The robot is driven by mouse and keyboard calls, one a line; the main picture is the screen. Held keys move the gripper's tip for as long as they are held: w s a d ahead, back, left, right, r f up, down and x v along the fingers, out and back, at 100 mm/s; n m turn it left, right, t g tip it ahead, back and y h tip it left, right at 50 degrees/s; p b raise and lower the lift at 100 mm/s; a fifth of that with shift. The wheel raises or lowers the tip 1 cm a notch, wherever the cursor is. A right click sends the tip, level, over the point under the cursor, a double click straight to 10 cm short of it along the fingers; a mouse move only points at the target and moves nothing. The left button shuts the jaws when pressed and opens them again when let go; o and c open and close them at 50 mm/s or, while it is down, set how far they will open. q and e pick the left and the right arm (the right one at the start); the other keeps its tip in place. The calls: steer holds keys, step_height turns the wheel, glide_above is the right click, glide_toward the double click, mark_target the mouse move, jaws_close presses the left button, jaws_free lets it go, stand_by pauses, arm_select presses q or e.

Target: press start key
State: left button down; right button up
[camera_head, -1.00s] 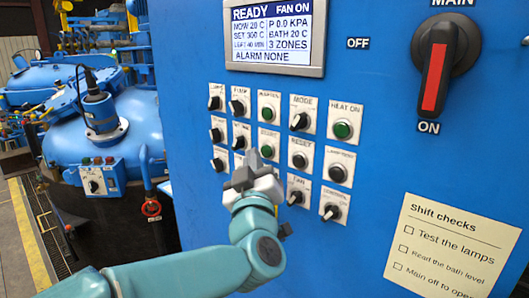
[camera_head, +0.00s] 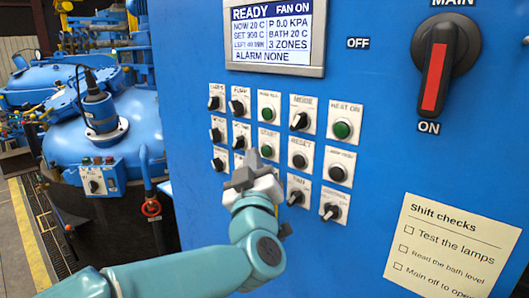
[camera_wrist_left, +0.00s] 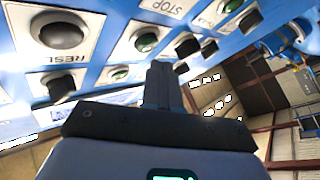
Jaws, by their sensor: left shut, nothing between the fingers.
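The start key is a green round button (camera_head: 266,151) on a white plate marked START, in the middle row of the blue panel. My left gripper (camera_head: 253,156) is shut and empty, its fingertips just left of and partly overlapping the key's plate. I cannot tell whether they touch the panel. In the left wrist view the shut fingers (camera_wrist_left: 163,75) point at the panel, with a green button (camera_wrist_left: 119,74) left of them; its label is not readable. My right gripper is not in view.
The reset button (camera_head: 299,160) is right of the start key. Several knobs and buttons surround it closely. A display (camera_head: 275,35) reads READY. The main switch (camera_head: 435,65) is at upper right, and a paper note (camera_head: 450,245) at lower right.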

arm_select(q)
steer(key=shift+w, duration=0.1)
steer(key=shift+w+d, duration=0.3)
steer(key=shift+w+d, duration=0.25)
steer(key=shift+w, duration=0.1)
stand_by(1.2)
steer(key=shift+s+a+b, duration=0.45)
steer(key=shift+s+a, duration=0.1)
steer(key=shift+s, duration=0.2)
steer(key=shift+f, duration=0.1)
